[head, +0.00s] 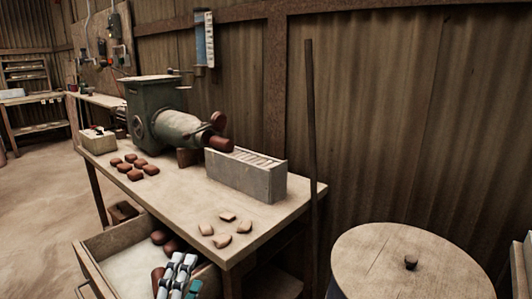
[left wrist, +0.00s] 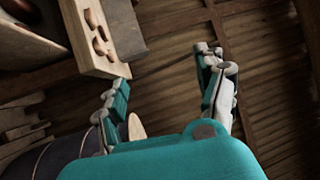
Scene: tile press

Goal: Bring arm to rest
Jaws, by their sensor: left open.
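My left gripper (head: 181,268) shows at the bottom of the head view, in front of or over the open drawer (head: 108,240) of the workbench. Its grey and teal fingers point up in the picture. In the left wrist view the gripper (left wrist: 168,84) has its fingers spread wide apart with nothing between them. The workbench top (left wrist: 77,40) lies beyond the fingers at the upper left, apart from them. My right gripper is in neither view.
The workbench (head: 185,195) bears a green press (head: 160,110), a grey box of slats (head: 245,175), several reddish-brown lumps (head: 137,174) and pale pieces (head: 221,241). Dark lumps (head: 170,244) lie in the drawer. A lidded barrel (head: 385,265) and a pole (head: 310,130) stand right.

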